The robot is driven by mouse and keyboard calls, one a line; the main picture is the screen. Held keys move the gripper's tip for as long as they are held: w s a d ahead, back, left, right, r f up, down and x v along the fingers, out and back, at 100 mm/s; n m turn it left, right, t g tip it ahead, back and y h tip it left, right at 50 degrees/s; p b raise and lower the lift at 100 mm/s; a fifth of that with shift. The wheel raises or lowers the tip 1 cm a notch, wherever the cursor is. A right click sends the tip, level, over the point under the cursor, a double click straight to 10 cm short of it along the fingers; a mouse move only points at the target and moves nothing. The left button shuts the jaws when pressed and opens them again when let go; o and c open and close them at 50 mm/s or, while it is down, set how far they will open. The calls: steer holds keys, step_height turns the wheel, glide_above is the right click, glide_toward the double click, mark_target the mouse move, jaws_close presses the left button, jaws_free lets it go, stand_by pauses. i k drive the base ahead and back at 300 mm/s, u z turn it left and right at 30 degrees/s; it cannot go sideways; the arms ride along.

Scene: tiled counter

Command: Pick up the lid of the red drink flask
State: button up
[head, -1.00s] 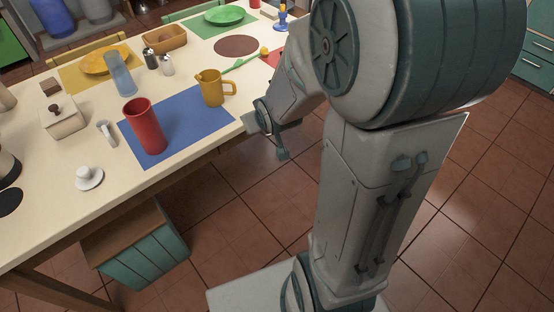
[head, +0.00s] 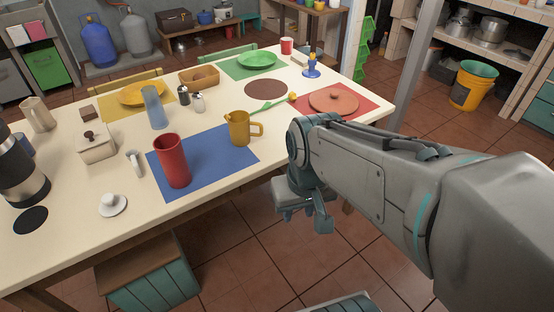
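The red flask (head: 172,160) stands upright on the blue mat (head: 215,143), and its top looks open. A small white round piece with a raised knob (head: 112,204) lies on the table in front and to the left of the flask. It looks like a lid, but I cannot tell for sure that it belongs to the flask. My gripper (head: 304,217) hangs beyond the table's front edge, right of the blue mat and well apart from both. Its fingers point down, look spread, and hold nothing visible.
A mustard jug (head: 239,129) stands right of the flask and a blue glass (head: 155,107) behind it. A lidded pot (head: 96,145) and coffee maker (head: 20,175) stand further left. A wooden-topped teal crate (head: 150,275) is below.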

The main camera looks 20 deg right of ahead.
mark_target(112, 204)
steer(key=u, duration=0.8)
steer(key=k, duration=0.65)
steer(key=z, duration=0.25)
steer(key=i, duration=1.4)
steer(key=u, duration=0.7)
